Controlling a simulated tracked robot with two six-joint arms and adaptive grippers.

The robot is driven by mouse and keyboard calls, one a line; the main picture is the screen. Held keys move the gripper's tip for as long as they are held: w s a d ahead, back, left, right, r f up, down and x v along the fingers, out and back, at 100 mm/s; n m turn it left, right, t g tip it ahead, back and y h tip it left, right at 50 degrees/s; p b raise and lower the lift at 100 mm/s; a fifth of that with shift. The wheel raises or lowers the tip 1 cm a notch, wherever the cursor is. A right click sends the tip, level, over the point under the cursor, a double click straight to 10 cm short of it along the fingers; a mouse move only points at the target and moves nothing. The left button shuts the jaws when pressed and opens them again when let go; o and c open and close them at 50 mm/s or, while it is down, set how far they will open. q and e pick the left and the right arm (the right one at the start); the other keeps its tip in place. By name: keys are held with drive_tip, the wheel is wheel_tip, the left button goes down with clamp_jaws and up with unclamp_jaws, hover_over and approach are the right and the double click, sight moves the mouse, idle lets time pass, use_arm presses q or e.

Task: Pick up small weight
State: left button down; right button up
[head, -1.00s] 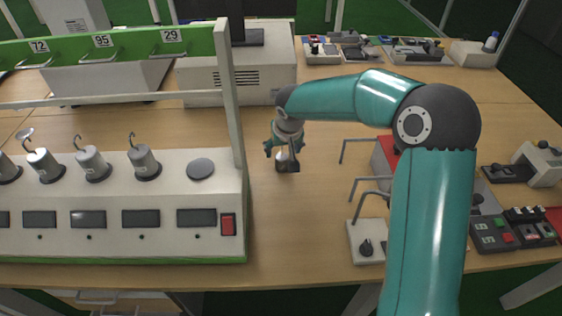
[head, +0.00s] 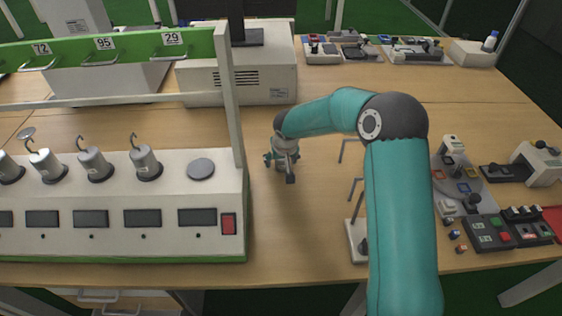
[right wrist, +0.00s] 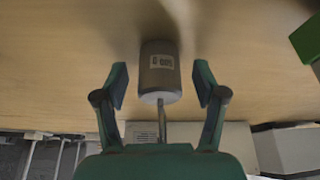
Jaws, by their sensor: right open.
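A small grey cylindrical weight (right wrist: 160,68) with a white label and a thin metal hook shows in the right wrist view. My right gripper (right wrist: 161,84) is open, with one finger on each side of the weight and visible gaps to both. In the head view my right gripper (head: 282,162) points down over the bare table, right of the white console; my own gripper mostly hides the weight there. Several hooked weights (head: 95,163) stand on the console's round pads. My left gripper is not in view.
The white console (head: 120,215) with displays and a green-topped frame (head: 231,100) stands close left of my right gripper. An empty round pad (head: 201,169) is at its right end. Metal handles (head: 354,190) and switch boxes (head: 494,232) are to the right. The table between (head: 300,225) is clear.

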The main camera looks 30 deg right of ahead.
clamp_jaws()
drive_tip(key=shift+r, duration=0.1)
drive_tip(key=shift+r, duration=0.1)
idle(0.3)
